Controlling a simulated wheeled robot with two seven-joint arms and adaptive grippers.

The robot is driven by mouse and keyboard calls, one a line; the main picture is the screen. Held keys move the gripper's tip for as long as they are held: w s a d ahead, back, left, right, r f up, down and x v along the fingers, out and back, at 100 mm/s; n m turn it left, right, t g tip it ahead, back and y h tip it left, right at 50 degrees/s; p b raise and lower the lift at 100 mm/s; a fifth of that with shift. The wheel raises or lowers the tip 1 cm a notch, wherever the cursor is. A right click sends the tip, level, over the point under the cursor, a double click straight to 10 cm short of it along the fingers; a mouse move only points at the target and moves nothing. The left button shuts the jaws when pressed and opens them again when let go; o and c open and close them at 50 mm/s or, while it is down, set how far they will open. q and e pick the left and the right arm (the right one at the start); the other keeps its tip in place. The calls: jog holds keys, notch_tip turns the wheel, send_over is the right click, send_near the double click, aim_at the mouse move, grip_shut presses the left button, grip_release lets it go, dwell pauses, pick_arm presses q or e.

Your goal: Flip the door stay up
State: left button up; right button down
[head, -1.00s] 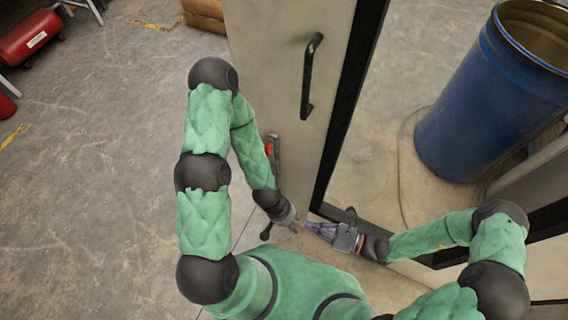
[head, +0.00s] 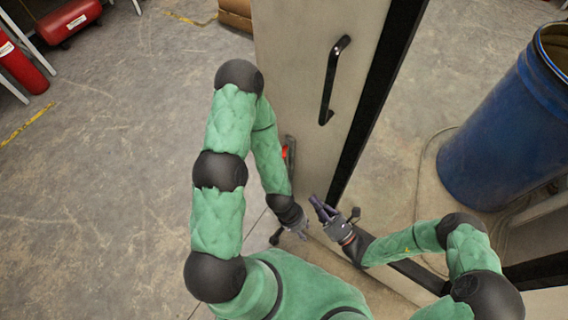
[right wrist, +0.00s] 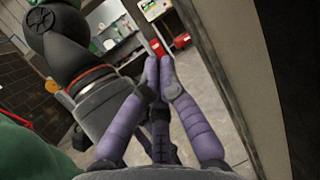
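The door stay (head: 287,152) is a narrow grey piece with a red part on the pale door (head: 300,90) in the head view. Its lower part is hidden behind my left forearm. My left gripper (head: 302,234) is below the stay, low by the door; its fingers are too small to read. My right gripper (head: 317,203) is to the right of it, near the door's lower edge, pointing up and left. In the right wrist view its purple fingers (right wrist: 160,68) come together at the tips, with nothing visible between them.
A black handle (head: 333,80) sits higher on the door. A dark frame edge (head: 385,75) runs beside it. A blue barrel (head: 505,130) stands at the right. A red tank (head: 68,22) is far left.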

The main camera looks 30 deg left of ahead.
pick_arm(q)
jog(key=shift+s+a+r, duration=0.1)
jog(key=shift+s+a, duration=0.05)
jog(key=shift+a, duration=0.3)
pick_arm(e)
jog(key=shift+a+f+t, duration=0.1)
jog(key=shift+a+t, duration=0.3)
jog(key=shift+a, duration=0.55)
jog(key=shift+w, duration=0.1)
jog(key=shift+a, duration=0.1)
pick_arm(q)
notch_tip(320, 180, down, 2)
jog(key=shift+f+b, duration=0.25)
jog(key=shift+b, duration=0.95)
pick_arm(e)
jog(key=r+x, duration=0.2)
jog(key=x, duration=1)
jog(key=shift+r, duration=0.45)
